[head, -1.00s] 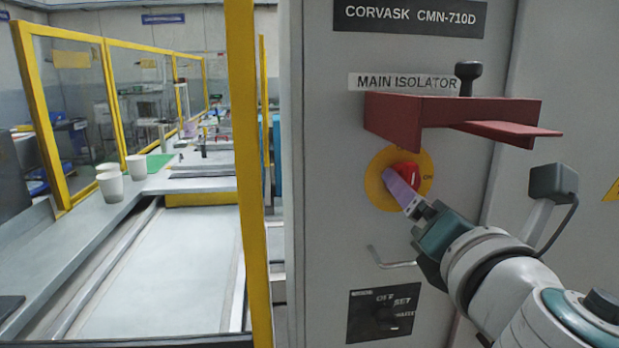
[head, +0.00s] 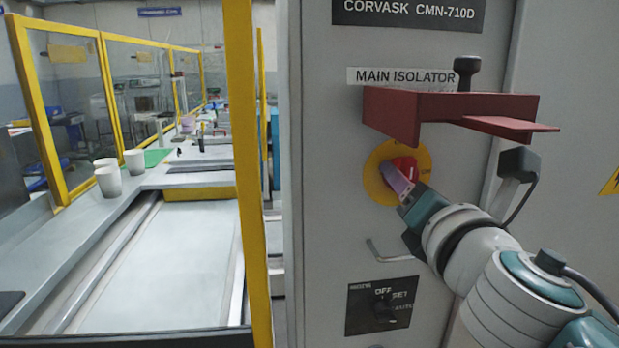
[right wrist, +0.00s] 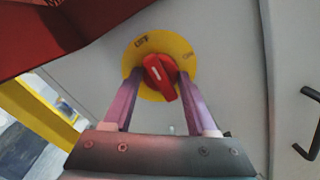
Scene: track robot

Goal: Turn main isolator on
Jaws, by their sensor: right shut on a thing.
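The main isolator is a red knob (head: 408,167) on a round yellow plate (head: 376,184), set in a grey cabinet face below the label MAIN ISOLATOR (head: 405,76). My right gripper (head: 396,174) comes from the lower right, its purple fingers at the knob. In the right wrist view the two fingers (right wrist: 159,80) stand either side of the red knob (right wrist: 163,82), shut on it. I cannot tell the knob's exact setting. My left gripper is out of view.
A dark red bracket (head: 470,105) juts out just above the knob, with a black knob (head: 467,68) behind it. A bent metal handle (head: 388,254) and a black selector panel (head: 381,305) sit below. A yellow post (head: 250,180) stands left of the cabinet.

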